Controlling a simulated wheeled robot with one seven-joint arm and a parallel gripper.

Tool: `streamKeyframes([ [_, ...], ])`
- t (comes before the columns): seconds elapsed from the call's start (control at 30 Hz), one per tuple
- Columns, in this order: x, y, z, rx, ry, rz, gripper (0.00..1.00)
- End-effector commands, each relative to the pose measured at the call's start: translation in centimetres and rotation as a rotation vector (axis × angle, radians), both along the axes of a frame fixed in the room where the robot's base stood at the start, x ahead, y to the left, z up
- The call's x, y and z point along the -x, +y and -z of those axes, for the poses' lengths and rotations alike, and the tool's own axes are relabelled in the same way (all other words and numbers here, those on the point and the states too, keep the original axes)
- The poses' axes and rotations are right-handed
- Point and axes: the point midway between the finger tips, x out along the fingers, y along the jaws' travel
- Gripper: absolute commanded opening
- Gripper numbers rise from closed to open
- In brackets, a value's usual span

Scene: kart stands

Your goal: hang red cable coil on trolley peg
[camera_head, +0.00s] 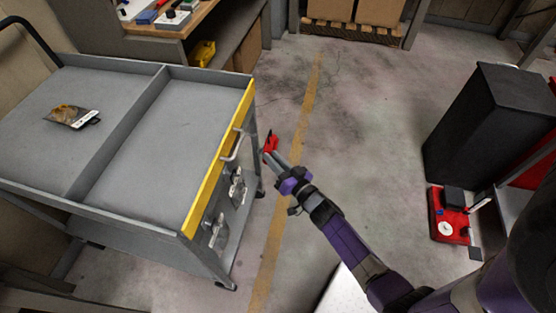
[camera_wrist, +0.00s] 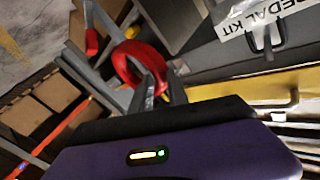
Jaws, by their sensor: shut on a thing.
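The red cable coil (camera_head: 270,143) is at the tips of my gripper (camera_head: 275,157), just right of the grey trolley's yellow edge. In the wrist view the coil (camera_wrist: 128,62) is a loop at my gripper's fingers (camera_wrist: 160,92), which are shut on its lower right part. Another red piece (camera_wrist: 91,42) shows left of it; I cannot tell whether it belongs to the coil. The trolley (camera_head: 150,125) carries a pale bent peg (camera_head: 237,145) on its yellow-edged side. The peg also shows in the wrist view (camera_wrist: 282,108), right of the coil and apart from it.
A labelled bag (camera_head: 72,116) lies in the trolley's left compartment. Metal fittings (camera_head: 237,188) hang below the peg. A workbench (camera_head: 160,30) stands behind the trolley. A black cabinet (camera_head: 490,120) and a red case (camera_head: 450,217) are at the right. The floor between is clear.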

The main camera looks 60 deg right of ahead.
Motion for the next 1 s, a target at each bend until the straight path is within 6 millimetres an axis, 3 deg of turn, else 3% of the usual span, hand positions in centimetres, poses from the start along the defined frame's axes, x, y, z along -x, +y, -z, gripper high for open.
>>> streamKeyframes([
  [1.0, -5.2, 1.9, 0.5, 0.001, -0.003, -0.001, 0.0],
])
